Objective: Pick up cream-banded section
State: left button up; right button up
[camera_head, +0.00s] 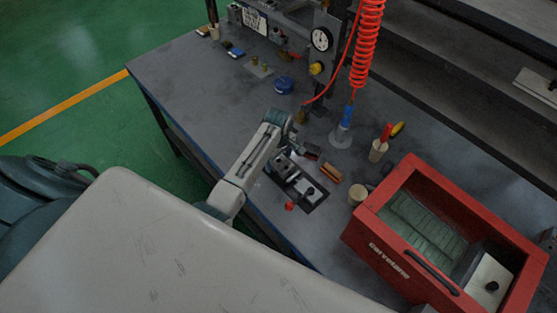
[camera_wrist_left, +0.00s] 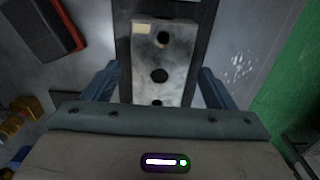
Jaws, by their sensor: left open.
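A grey metal block section (camera_wrist_left: 159,95) with dark round holes and a small cream patch at one corner lies below my left gripper (camera_wrist_left: 157,85) in the left wrist view. The open fingers stand on either side of its near part, with gaps to both. I cannot tell how far above it the fingertips are. In the head view my left gripper (camera_head: 284,150) is over the far end of a dark fixture (camera_head: 316,198) holding block pieces, and hides part of them. The cream patch is too small to make out there. My right gripper is not in view.
The bench's left part is mostly clear. A red coiled hose (camera_head: 367,45) hangs above.

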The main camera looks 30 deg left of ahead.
pick_arm(q)
jog(key=shift+f, duration=0.35)
jog(key=c, duration=1.5)
jog(key=shift+w+r, duration=0.1)
jog(key=shift+r, duration=0.1)
